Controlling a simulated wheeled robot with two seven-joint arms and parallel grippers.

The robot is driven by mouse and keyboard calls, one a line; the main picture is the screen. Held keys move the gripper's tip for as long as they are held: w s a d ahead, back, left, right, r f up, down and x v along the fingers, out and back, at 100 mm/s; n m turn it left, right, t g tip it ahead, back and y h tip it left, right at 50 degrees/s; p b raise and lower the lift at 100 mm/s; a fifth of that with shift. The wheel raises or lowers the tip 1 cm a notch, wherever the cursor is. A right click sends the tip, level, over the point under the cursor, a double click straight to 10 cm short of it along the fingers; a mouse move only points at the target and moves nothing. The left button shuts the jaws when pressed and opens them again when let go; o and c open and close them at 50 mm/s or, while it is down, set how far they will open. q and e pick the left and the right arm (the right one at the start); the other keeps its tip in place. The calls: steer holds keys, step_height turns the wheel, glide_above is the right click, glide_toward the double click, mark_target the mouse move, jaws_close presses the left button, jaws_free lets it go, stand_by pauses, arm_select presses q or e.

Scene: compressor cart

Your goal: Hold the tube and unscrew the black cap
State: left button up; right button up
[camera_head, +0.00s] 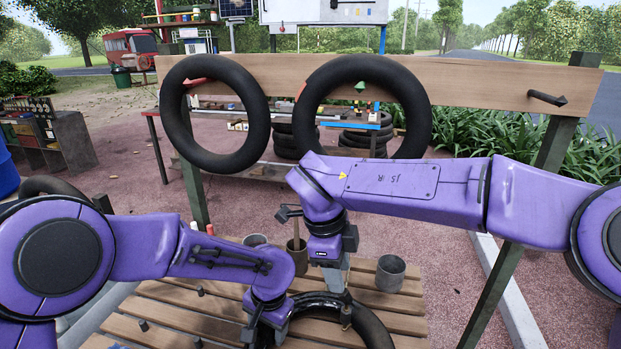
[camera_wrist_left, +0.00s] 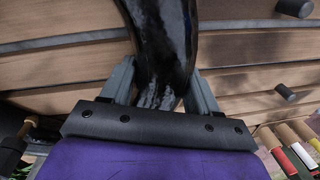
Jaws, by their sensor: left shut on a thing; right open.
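The black tube (camera_head: 376,328) lies on the slatted wooden table. My left gripper (camera_head: 268,332) is shut on the tube at its left side. In the left wrist view the glossy tube (camera_wrist_left: 163,40) passes between the two fingers of my left gripper (camera_wrist_left: 160,88). A small valve stem (camera_head: 346,314) stands up from the tube; the black cap is too small to make out clearly. My right gripper (camera_head: 335,283) is open and points down just above the stem. Its fingers partly hide the tube, and I cannot tell whether they touch the stem.
Dark pegs (camera_head: 143,325) stick up from the table (camera_head: 170,308) at left. Two large tubes (camera_head: 216,114) hang on a wooden beam (camera_head: 480,92) behind.

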arm_select(q)
steer(key=shift+f, duration=0.1)
arm_select(e)
steer(key=x, duration=0.5)
steer(key=shift+f, duration=0.3)
jaws_close()
